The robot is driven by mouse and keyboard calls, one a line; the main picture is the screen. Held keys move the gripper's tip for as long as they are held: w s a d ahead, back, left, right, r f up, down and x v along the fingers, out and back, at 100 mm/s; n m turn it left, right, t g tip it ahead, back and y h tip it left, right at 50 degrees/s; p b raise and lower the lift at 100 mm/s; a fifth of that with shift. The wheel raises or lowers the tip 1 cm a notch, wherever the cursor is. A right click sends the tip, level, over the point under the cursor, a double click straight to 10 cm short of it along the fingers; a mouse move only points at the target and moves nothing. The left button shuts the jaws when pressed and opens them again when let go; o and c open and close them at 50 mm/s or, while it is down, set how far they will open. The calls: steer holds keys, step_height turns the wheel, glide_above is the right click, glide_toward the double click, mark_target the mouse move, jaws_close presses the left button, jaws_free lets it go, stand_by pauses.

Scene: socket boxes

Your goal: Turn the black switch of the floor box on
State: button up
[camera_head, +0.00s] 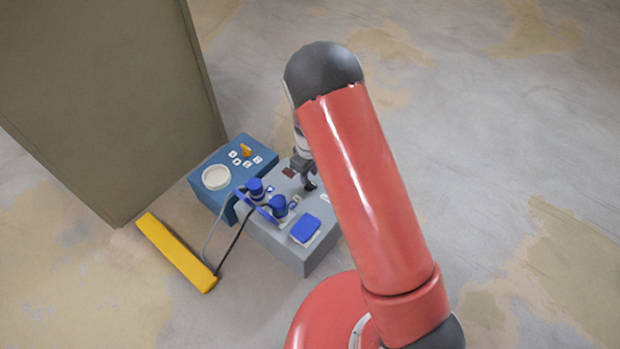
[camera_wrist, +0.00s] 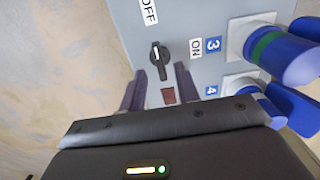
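The grey floor box (camera_head: 300,262) stands on the floor beside my arm in the head view. In the wrist view, its black switch (camera_wrist: 158,55) is a small knob on the grey face (camera_wrist: 187,20), with a light mark on it. An "OFF" label (camera_wrist: 148,12) and an "ON" label (camera_wrist: 195,47) are near it. The knob's long side runs roughly up and down in the picture; I cannot tell its setting for sure. My gripper (camera_wrist: 160,70) is open, its fingertips either side of the knob's lower end, with no clear contact. My forearm partly hides the box in the head view.
Blue plugs (camera_wrist: 285,58) with cables sit in sockets right of the switch. A dark red square (camera_wrist: 168,96) lies between my fingers. A blue box (camera_head: 210,160) with an orange knob (camera_head: 246,150), a yellow bar (camera_head: 178,254) and an olive cabinet (camera_head: 110,90) stand nearby. Floor at right is clear.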

steer(key=shift+f, duration=1.5)
jaws_close()
